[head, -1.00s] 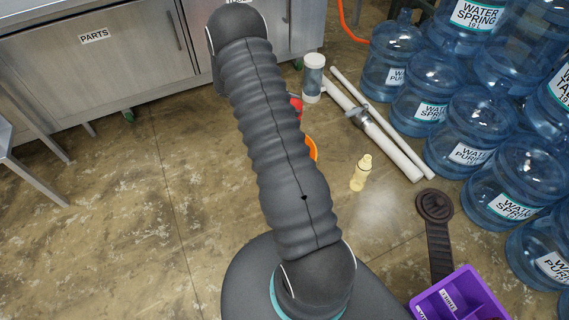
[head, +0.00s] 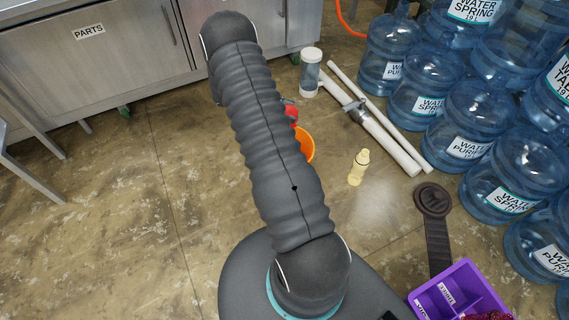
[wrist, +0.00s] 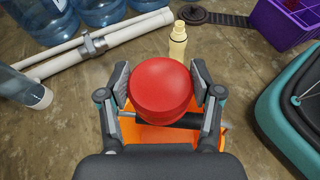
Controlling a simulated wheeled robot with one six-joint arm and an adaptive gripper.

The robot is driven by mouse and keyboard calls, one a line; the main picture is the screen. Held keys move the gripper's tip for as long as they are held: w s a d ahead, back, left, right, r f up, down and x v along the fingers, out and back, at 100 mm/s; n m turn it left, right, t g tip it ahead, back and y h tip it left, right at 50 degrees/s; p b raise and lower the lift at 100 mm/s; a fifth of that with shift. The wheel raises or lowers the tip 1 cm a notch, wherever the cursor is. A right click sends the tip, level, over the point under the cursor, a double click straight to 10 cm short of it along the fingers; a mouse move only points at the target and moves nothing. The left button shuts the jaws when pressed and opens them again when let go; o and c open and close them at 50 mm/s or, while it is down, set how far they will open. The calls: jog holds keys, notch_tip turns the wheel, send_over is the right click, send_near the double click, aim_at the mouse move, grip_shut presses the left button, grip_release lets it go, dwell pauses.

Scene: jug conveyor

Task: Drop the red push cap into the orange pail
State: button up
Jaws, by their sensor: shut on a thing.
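The red push cap (wrist: 161,88) is held between the two fingers of my gripper (wrist: 163,84) in the wrist view. In the head view a piece of the red cap (head: 291,114) shows beside my arm, which hides most of the gripper. The orange pail (head: 306,145) stands on the floor, partly hidden by my arm. In the wrist view the pail (wrist: 146,134) shows behind and below the cap, with a dark bar by its rim. The cap and gripper hide much of its opening. The cap appears above the pail; I cannot tell how high.
A cream bottle (head: 359,167) stands right of the pail. Blue water jugs (head: 469,122) fill the right. A purple bin (head: 452,290) is at lower right, and steel cabinets (head: 100,62) at the back.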

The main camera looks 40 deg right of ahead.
jog(key=o, duration=0.8)
jog(key=shift+o, duration=0.2)
jog(key=v, duration=1.2)
jog(key=shift+w+f, duration=0.1)
